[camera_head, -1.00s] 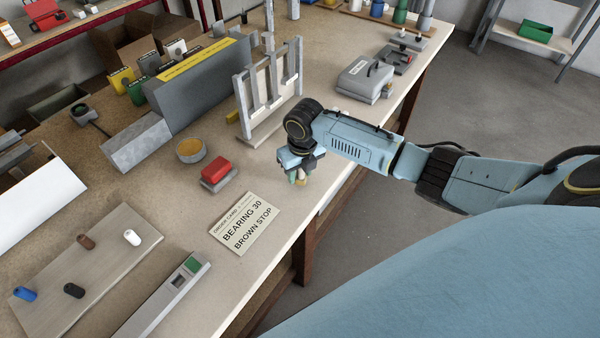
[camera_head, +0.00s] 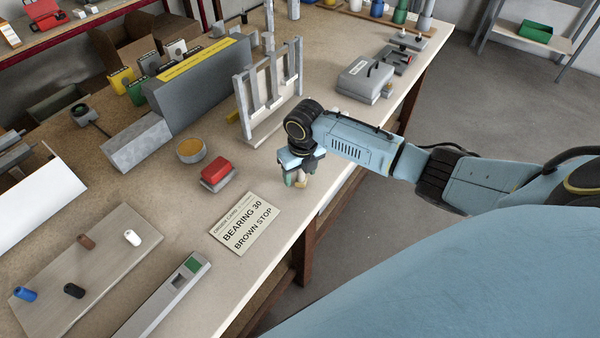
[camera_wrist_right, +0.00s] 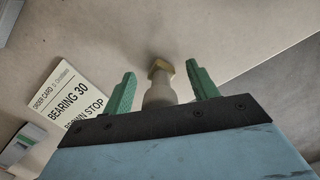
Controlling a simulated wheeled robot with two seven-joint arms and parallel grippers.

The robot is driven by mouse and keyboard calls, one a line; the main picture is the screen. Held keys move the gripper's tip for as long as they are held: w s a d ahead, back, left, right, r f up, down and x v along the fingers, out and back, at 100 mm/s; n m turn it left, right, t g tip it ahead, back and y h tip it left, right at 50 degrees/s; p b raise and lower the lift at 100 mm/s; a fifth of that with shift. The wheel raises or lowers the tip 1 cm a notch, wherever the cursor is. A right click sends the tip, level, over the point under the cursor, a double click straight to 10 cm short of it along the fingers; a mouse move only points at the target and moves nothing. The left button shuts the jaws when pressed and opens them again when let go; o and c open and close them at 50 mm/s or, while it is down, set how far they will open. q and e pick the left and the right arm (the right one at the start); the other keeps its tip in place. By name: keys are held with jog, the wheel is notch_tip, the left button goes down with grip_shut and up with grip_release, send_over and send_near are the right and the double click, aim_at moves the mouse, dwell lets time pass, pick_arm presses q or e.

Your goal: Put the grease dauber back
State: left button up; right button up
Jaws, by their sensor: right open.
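My right gripper (camera_head: 299,178) is above the front edge of the bench, pointing down. In the right wrist view its two green fingers (camera_wrist_right: 161,88) are apart. Between them is a pale, rounded piece with a brass-coloured tip (camera_wrist_right: 160,84), which looks like the grease dauber. A gap shows on each side of it, and its lower part is hidden by the gripper body. I cannot tell whether it rests on the bench. A round grey tin (camera_head: 191,150) with yellow-brown contents, likely grease, stands to the left. My left gripper is not in view.
A grey upright rack (camera_head: 268,90) stands behind the gripper. A red-topped block (camera_head: 215,172) and an order card (camera_head: 245,223) lie to the left. A board (camera_head: 85,265) with several small coloured stops is at the lower left.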

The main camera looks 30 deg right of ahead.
jog(key=r, duration=0.7)
jog(key=s+r, duration=0.1)
jog(key=r, duration=0.3)
jog(key=shift+r+p, duration=0.25)
jog(key=shift+p, duration=0.1)
